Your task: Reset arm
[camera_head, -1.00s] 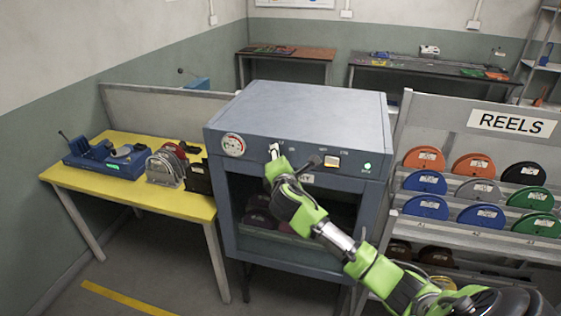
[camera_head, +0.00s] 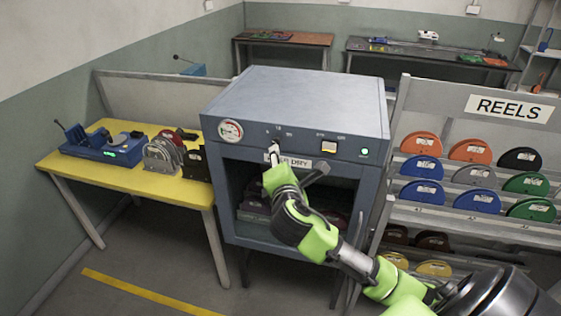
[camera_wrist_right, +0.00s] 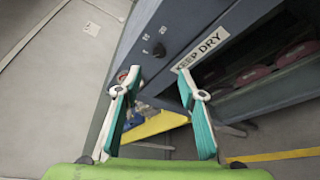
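My right arm reaches in from the lower right in the head view. Its gripper (camera_head: 274,155) is in front of the blue-grey drying cabinet (camera_head: 305,95), just below the dark knob on its control panel. In the right wrist view the two fingers of the gripper (camera_wrist_right: 158,76) are spread apart with nothing between them. The knob (camera_wrist_right: 158,50) shows beyond the fingertips, apart from them. The "KEEP DRY" label (camera_wrist_right: 202,48) is beside the right fingertip. My left gripper is in neither view.
A yellow table (camera_head: 150,185) with a blue device (camera_head: 100,148) and several reels stands left of the cabinet. A grey rack (camera_head: 450,110) of coloured reels stands close on the right. The floor (camera_head: 150,255) at the front left is clear.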

